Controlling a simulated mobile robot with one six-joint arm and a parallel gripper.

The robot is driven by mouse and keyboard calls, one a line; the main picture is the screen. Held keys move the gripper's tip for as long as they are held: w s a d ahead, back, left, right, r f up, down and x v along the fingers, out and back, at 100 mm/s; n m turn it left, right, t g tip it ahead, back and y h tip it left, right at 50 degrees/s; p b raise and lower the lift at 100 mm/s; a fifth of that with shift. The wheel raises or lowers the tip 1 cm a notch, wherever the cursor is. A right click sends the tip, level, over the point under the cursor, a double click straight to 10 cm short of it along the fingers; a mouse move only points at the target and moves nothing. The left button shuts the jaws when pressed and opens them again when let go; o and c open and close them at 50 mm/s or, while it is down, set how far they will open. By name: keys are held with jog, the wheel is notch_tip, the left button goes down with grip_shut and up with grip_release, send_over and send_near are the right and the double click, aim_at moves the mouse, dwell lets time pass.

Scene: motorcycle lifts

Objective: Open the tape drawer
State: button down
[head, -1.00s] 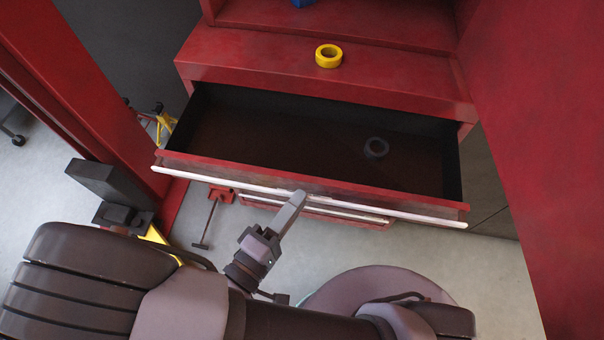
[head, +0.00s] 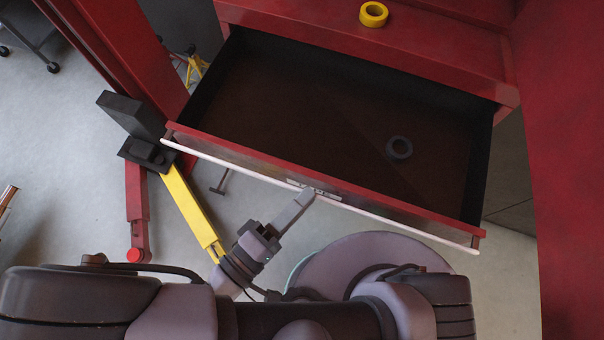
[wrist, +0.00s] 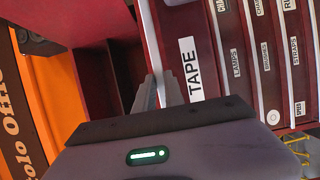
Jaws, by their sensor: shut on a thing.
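The tape drawer (head: 330,197) is pulled well out of the red cabinet in the head view. Its dark inside shows, with a grey tape roll (head: 399,147) lying on its floor toward the right. A pale handle strip (head: 235,168) runs along its front. In the wrist view the drawer front carries a white "TAPE" label (wrist: 191,68). My gripper (head: 305,196) is at the middle of the drawer front, shut on the handle strip. In the wrist view its fingers (wrist: 158,92) meet at the handle beside the label; the exact contact is partly hidden.
A yellow tape roll (head: 373,14) sits on the cabinet ledge above the drawer. A red lift post (head: 120,60) and a yellow lift arm (head: 192,210) stand at the left. A red panel (head: 570,150) closes off the right. Other labelled drawers (wrist: 240,60) show in the wrist view.

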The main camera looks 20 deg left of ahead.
jog(key=c, duration=1.4)
grip_release()
jog(key=shift+c, duration=0.2)
jog(key=p+v, duration=0.4)
jog(key=v, duration=1.3)
jog(key=shift+s+a+p, duration=0.15)
jog(key=shift+p, duration=0.25)
jog(key=shift+s, duration=0.1)
